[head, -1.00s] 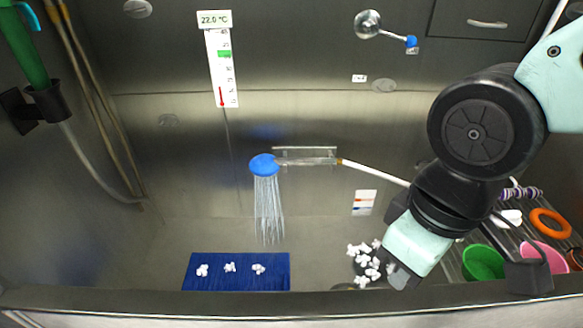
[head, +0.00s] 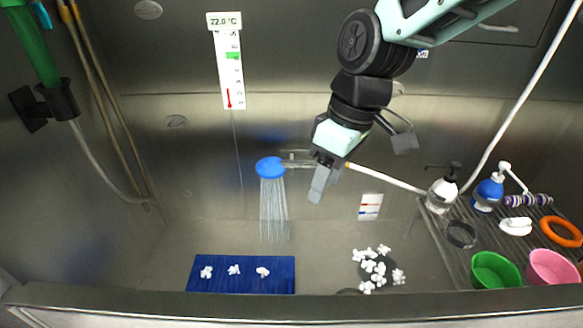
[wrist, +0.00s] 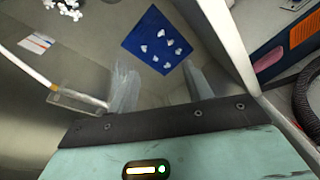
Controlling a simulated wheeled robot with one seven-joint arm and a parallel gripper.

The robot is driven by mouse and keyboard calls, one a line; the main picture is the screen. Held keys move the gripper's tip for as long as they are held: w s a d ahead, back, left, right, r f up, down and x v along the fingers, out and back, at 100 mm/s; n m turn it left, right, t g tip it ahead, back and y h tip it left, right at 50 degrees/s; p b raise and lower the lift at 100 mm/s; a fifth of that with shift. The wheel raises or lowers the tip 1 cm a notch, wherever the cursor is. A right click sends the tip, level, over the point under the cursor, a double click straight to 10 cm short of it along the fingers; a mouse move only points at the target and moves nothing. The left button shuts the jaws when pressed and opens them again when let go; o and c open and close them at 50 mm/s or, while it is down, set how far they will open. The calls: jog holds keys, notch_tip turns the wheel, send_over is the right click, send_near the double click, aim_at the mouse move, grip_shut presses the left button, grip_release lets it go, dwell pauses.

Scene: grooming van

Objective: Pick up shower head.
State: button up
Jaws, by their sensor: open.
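The shower head (head: 270,167) has a blue round face. It hangs at the back wall on a clear horizontal handle, with water streaming down from it. A white hose (head: 385,179) runs from the handle to the right. My gripper (head: 318,190) is at the handle's right end in the head view, fingers pointing down and empty; it covers part of the handle. I cannot tell whether it touches. In the wrist view the fingers (wrist: 163,88) are apart, and the clear handle end (wrist: 75,98) with the hose lies left of them. The blue face is not visible there.
A blue mat (head: 240,275) with white tufts lies in the tub. More tufts lie around a dark drain (head: 377,268). A rack at right holds two pump bottles, a green bowl (head: 496,270), a pink bowl (head: 553,267) and an orange ring (head: 561,231). The tub's front edge (head: 300,306) crosses below.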

jog(key=w+a+f+n+y, duration=0.1)
jog(key=w+f+n, duration=0.1)
jog(key=w, duration=0.6)
jog(key=w+a+f+n, duration=0.1)
jog(key=w+f, duration=0.1)
jog(key=w, duration=0.6)
jog(key=n, duration=0.4)
send_near(309, 161)
jog(key=shift+s+a+f+t+y+b, duration=0.15)
jog(key=shift+f+y+b, duration=0.1)
jog(key=shift+f, duration=0.3)
jog(key=shift+a+f+t+y+b, duration=0.15)
jog(key=shift+a+f+b, duration=0.05)
jog(key=shift+f, duration=0.4)
jog(key=shift+a+f, duration=0.1)
jog(key=shift+f, duration=0.15)
jog(key=shift+d+p+x, duration=0.15)
jog(key=shift+p+x, duration=0.65)
jog(key=shift+x, duration=0.9)
jog(key=shift+d+p+x, duration=0.15)
jog(key=shift+p+x, duration=0.65)
jog(key=shift+x, duration=0.95)
jog(key=shift+s+f, duration=0.1)
jog(key=shift+s, duration=0.05)
grip_shut()
